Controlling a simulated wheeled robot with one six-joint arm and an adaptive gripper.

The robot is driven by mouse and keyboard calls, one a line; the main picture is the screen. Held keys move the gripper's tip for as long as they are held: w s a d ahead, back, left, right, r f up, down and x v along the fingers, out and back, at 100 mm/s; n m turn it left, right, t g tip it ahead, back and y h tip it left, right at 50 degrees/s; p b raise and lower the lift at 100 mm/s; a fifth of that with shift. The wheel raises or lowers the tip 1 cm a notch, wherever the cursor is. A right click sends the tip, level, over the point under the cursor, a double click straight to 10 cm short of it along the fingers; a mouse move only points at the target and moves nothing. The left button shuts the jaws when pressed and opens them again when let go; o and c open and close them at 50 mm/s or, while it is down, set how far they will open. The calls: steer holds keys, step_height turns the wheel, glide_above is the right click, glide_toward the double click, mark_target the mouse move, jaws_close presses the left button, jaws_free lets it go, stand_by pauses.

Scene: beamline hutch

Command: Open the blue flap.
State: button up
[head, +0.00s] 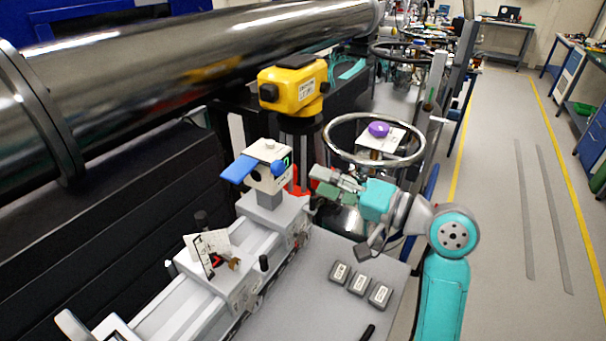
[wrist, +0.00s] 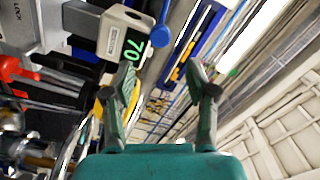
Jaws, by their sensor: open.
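A white box (head: 268,178) stands on a grey block on the rail. A flat blue flap (head: 238,170) sticks out from its left side, and a rounded blue part (head: 279,168) sits on its right side. In the wrist view the box (wrist: 122,36) shows a green "70", with a blue round part (wrist: 160,41) beside it; I cannot tell whether that belongs to the flap. My gripper (head: 319,181) is open and empty, right of the box and apart from it. In the wrist view its fingers (wrist: 165,80) are spread, with the box beyond the left one.
A yellow instrument (head: 292,88) stands behind the box. A metal ring (head: 374,158) surrounds a purple object (head: 378,129) behind my gripper. A card (head: 207,250) stands on the front carriage. Several small grey blocks (head: 359,284) sit on the bench. The floor at right is clear.

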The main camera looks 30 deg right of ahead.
steer(key=shift+v, duration=1.25)
